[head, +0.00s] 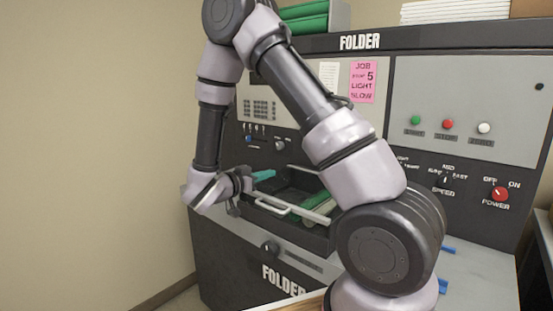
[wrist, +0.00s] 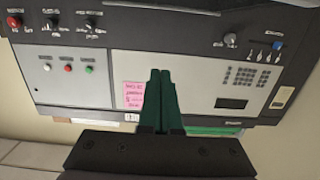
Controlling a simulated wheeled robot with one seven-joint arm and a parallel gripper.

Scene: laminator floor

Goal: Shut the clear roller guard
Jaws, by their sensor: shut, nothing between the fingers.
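The clear roller guard (head: 288,208) shows in the head view as a pale-framed panel with a light bar handle, over the dark roller bay of the folder. Its clear pane is hard to make out, and my arm hides its right part; I cannot tell its exact angle. A green roller (head: 314,203) shows beside the frame. My gripper (head: 270,174) is at the left of the bay, above the guard's left end, with its teal fingers together and empty. In the wrist view the shut fingers (wrist: 160,75) point toward the control panel, which appears upside down.
The folder's upright panel (head: 465,105) stands behind the bay, with a red power knob (head: 500,193), buttons and a pink note (head: 362,81). Green rolls (head: 305,17) and paper stacks (head: 455,10) lie on top. A bare wall (head: 90,130) is at left.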

